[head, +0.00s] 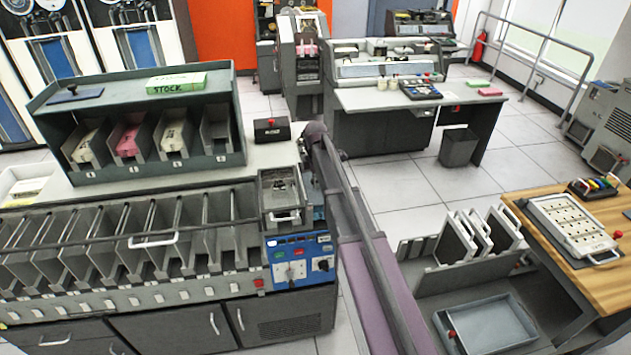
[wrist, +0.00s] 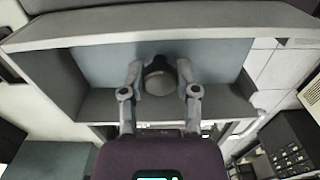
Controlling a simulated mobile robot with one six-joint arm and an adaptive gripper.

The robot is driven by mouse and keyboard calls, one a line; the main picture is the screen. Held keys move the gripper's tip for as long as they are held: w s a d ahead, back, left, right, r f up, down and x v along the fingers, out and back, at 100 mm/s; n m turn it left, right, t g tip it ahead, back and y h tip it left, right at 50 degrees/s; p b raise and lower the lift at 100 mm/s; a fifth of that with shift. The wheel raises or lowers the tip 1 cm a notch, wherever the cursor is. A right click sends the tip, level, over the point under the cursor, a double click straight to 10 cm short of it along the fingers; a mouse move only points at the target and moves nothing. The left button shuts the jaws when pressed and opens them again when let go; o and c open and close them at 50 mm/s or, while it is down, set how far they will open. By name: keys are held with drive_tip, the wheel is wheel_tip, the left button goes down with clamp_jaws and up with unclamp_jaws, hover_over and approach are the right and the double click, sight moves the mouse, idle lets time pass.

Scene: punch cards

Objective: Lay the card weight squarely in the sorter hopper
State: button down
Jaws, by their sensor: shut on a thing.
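In the wrist view my gripper (wrist: 158,92) is shut on a dark round knob, which I take to be that of the card weight (wrist: 158,76). A flat blue-grey surface lies behind the knob, framed by grey walls; I cannot tell whether it is the weight's plate or a floor beneath it. In the head view the sorter hopper (head: 267,205) is the grey open box above the blue control panel. My arm reaches up past its right side. The gripper and the held weight cannot be made out clearly in the head view.
A card rack (head: 240,130) with several slots stands behind the sorter, bearing a green STOCK box (head: 177,83) and a dark knobbed plate (head: 78,93). Sorter pockets (head: 130,240) fill the left. A small black box (head: 271,130) stands behind the hopper.

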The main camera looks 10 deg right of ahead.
drive_tip(key=shift+f+b, duration=0.8)
drive_tip(key=shift+f, duration=0.2)
drive_tip(key=shift+c, duration=1.3)
unclamp_jaws()
drive_tip(key=shift+r, duration=0.1)
wheel_tip(320, 180, up, 9)
drive_tip(key=p, duration=0.9)
drive_tip(key=shift+a, duration=0.1)
